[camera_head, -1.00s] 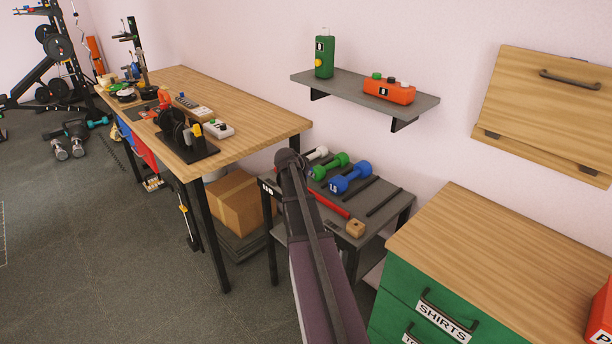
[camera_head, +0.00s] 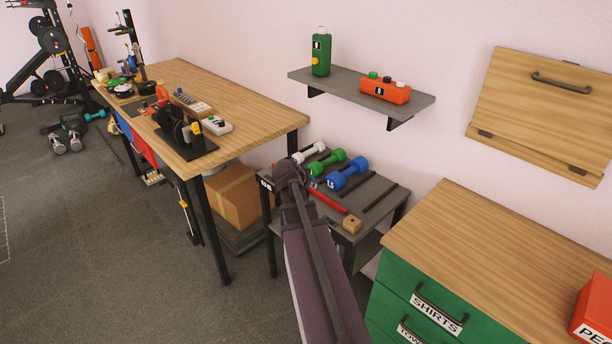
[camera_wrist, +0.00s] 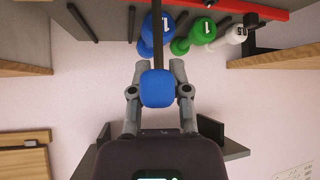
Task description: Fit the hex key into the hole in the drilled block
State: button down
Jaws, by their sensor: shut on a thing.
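My gripper (camera_wrist: 158,72) is shut on the blue handle of the hex key (camera_wrist: 158,90), with a finger on each side. The key's dark straight shaft runs away from the handle toward the top of the wrist view, across the dumbbell rack. In the head view my arm hides the gripper and most of the key. The drilled block (camera_head: 351,224), a small light-wood cube with a dark hole, sits at the near right corner of the low grey rack table (camera_head: 377,229). My gripper is apart from it, over the rack's left part. I cannot make out the block in the wrist view.
White, green and blue dumbbells (camera_head: 347,173) lie on the rack, with a red bar (camera_head: 328,201) in front. A wooden workbench (camera_head: 247,110) stands left, a green drawer cabinet (camera_head: 415,310) right. A grey wall shelf (camera_head: 412,102) hangs above, holding a green bottle and an orange box.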

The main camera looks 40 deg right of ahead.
jog(key=shift+s+a+r, duration=0.1)
jog(key=shift+s+a, duration=0.35)
jog(key=shift+s, duration=0.15)
jog(key=shift+s+a+r, duration=0.1)
jog(key=shift+s+a, duration=0.3)
jog(key=shift+s, duration=0.2)
jog(key=shift+w+a, duration=0.1)
jog(key=shift+a, duration=0.05)
